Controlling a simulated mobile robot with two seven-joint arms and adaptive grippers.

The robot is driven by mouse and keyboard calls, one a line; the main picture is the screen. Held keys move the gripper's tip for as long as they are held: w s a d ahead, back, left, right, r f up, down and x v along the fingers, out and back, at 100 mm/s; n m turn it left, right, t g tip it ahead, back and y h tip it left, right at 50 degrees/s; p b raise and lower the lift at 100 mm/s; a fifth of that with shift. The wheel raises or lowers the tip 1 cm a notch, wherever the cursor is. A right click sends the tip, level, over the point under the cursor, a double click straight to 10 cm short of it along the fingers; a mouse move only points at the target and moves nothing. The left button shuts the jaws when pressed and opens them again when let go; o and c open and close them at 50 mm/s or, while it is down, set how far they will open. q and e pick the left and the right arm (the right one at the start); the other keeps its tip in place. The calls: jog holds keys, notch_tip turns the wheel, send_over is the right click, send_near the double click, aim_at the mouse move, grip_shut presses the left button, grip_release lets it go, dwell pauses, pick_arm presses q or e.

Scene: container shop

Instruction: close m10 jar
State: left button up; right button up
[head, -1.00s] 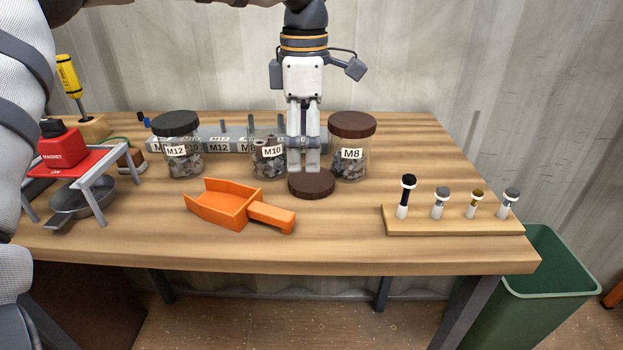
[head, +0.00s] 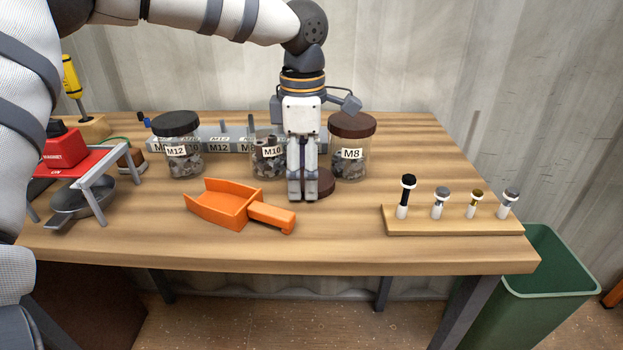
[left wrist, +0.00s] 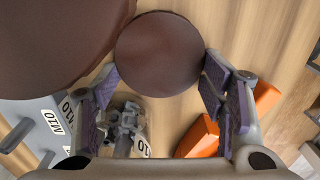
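The M10 jar (head: 268,158) is clear and lidless, with metal pieces inside; it stands upright between two lidded jars. It also shows in the left wrist view (left wrist: 125,125). A round dark brown lid (head: 321,183) lies flat on the table in front of it; it shows whole in the left wrist view (left wrist: 160,52). My left gripper (head: 303,198) points down at the lid and hides its left part in the head view. In the wrist view its fingers are apart, one at each side of the lid's near edge; I cannot tell whether they touch it. My right gripper is not in view.
The M8 jar (head: 351,165) stands close right of my gripper, the M12 jar (head: 184,160) at left. An orange scoop (head: 225,203) lies in front. A bolt stand (head: 450,224) is at right, a red magnet rig (head: 65,158) at left. The front table strip is clear.

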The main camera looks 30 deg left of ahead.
aim_at(304, 179)
pick_arm(q)
jog(key=shift+r, duration=0.1)
jog(key=shift+r, duration=0.3)
notch_tip(304, 179, up, 3)
jog(key=shift+s, duration=0.1)
jog(key=s+d+r+p, duration=0.2)
jog(key=s+d+r, duration=0.2)
jog(key=s+r, duration=0.5)
jog(key=shift+s+d, duration=0.2)
jog(key=shift+s, duration=1.85)
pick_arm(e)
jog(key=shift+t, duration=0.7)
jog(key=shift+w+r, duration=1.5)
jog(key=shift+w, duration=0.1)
pick_arm(q)
jog(key=shift+w+r, duration=0.1)
jog(key=shift+r, duration=0.05)
